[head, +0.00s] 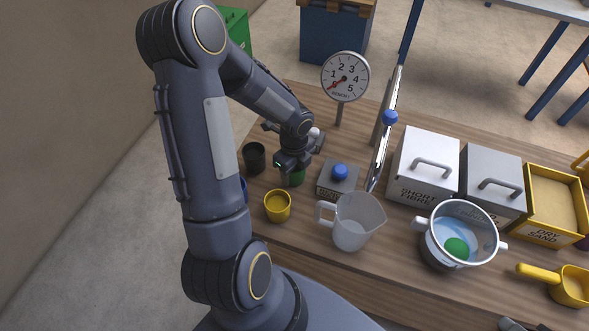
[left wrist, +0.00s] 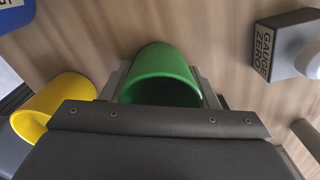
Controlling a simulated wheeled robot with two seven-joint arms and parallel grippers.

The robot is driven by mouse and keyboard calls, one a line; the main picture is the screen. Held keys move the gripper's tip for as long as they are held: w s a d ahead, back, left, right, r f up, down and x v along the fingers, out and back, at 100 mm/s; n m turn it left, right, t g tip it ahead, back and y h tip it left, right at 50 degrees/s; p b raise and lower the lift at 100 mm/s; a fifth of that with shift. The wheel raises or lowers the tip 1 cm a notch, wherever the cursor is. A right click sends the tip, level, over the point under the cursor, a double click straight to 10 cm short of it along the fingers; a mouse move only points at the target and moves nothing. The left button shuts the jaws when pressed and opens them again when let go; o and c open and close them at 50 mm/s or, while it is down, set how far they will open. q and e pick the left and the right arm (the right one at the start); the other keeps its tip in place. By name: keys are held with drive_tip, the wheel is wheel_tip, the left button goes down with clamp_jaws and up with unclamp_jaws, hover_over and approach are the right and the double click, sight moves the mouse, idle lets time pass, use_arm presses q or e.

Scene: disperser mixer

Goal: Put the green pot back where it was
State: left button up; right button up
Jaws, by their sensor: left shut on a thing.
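The green pot (left wrist: 163,66) sits between the fingers of my left gripper (left wrist: 160,88) in the left wrist view, its open mouth toward the camera. In the head view the green pot (head: 295,178) shows only in part below my left gripper (head: 292,166), at the left part of the wooden table. My left gripper is shut on it. I cannot tell whether the pot's base touches the table. My right gripper is not in view.
A yellow pot (head: 277,206), a black pot (head: 254,157), a partly hidden blue pot (head: 243,189) and the grey gauge-zero box (head: 338,180) stand close around. A clear jug (head: 354,222), a white-handled mixing pot (head: 460,234) and lidded boxes (head: 426,165) lie rightward. A dial gauge (head: 345,77) stands behind.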

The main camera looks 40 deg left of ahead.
use_arm(q)
drive_tip(key=o, duration=1.1)
drive_tip(key=shift+f, duration=0.1)
drive_tip(key=shift+c, duration=0.2)
wheel_tip(320, 180, up, 11)
drive_tip(key=p, duration=0.1)
drive_tip(key=s+d+r+n+t+h, duration=0.2)
drive_tip(key=s+d+r+n, duration=0.3)
drive_tip(key=n, duration=0.5)
drive_tip(key=s+d+r+n+t+h, duration=0.1)
drive_tip(key=s+d+r+n+t, duration=0.2)
drive_tip(key=s+d+r+n, duration=0.3)
drive_tip(key=s+n, duration=0.3)
drive_tip(key=n, duration=0.1)
drive_tip(key=shift+s+d+r+n+t+h, duration=0.3)
drive_tip(key=shift+s+r+n+h, duration=0.1)
